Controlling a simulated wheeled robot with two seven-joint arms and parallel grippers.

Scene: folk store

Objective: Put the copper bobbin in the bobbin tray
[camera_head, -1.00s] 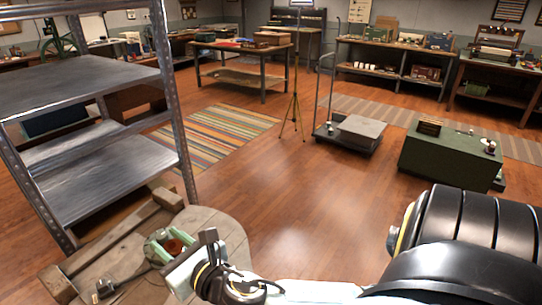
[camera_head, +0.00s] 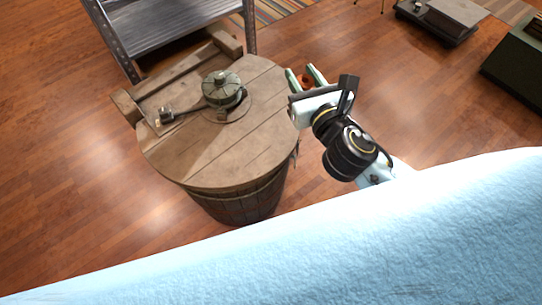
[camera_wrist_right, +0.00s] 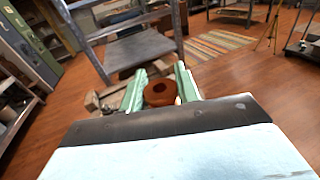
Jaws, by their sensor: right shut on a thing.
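The copper bobbin (camera_head: 304,81), a small reddish-brown ring-shaped piece with a dark hole, is between the pale green fingers of my right gripper (camera_head: 305,76). The gripper is shut on it and holds it just right of the round wooden barrel top. I cannot make out a bobbin tray in these frames. My left gripper is not in view.
The wooden barrel (camera_head: 178,155) carries a round grey-green device (camera_head: 222,84) with a dark lever arm. A metal shelf (camera_head: 180,22) stands behind it. A low cart (camera_head: 437,22) and a green chest (camera_head: 517,58) are at upper right. Open wooden floor lies between.

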